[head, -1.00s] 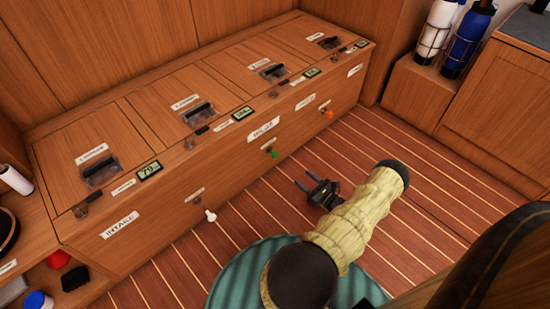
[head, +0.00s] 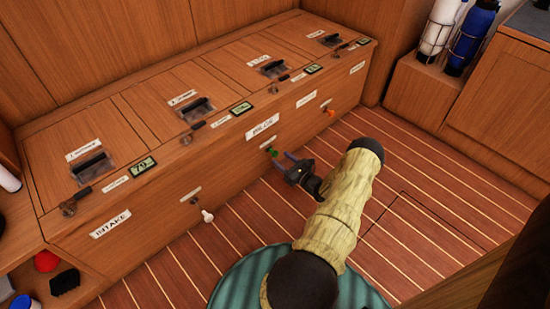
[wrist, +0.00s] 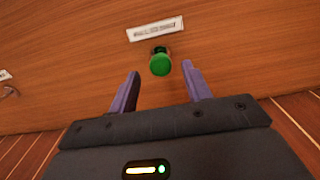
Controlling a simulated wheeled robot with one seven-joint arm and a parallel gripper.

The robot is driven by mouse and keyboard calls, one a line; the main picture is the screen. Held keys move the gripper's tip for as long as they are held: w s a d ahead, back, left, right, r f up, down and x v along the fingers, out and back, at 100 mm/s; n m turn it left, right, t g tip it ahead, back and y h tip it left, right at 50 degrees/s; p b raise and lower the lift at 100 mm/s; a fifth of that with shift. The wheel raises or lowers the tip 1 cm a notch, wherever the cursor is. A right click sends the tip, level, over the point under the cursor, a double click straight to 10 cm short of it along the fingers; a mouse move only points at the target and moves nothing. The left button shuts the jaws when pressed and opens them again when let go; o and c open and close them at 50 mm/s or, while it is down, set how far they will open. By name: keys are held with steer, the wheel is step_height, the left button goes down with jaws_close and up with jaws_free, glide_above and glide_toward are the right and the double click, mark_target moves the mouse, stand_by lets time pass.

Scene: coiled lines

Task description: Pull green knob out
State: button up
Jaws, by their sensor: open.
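The green knob (head: 272,151) sticks out of the front face of the long wooden bench, below the middle. In the wrist view the green knob (wrist: 160,65) shows round and close, just beyond the fingertips and between their lines, under a small white label. My gripper (head: 282,161) is open and empty, just in front of the knob at its lower right. In the wrist view its two purple fingers (wrist: 160,70) are spread apart to the left and right of the knob, and I see no contact.
A white knob (head: 207,216) lies left on the same front, and an orange knob (head: 327,109) lies right. Digital displays and dark latches line the bench top. A round teal mat (head: 235,275) lies on the striped wooden floor (head: 430,190). White and blue bottles (head: 470,38) stand at the upper right.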

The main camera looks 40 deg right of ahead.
mark_target(277, 155)
steer(key=w+b, duration=0.1)
steer(key=w, duration=0.3)
steer(key=shift+w+a+f+b, duration=0.1)
steer(key=shift+a+f+b, duration=0.05)
steer(key=shift+b, duration=0.2)
steer(key=shift+w, duration=0.4)
steer(key=shift+r, duration=0.2)
steer(key=shift+c, duration=0.4)
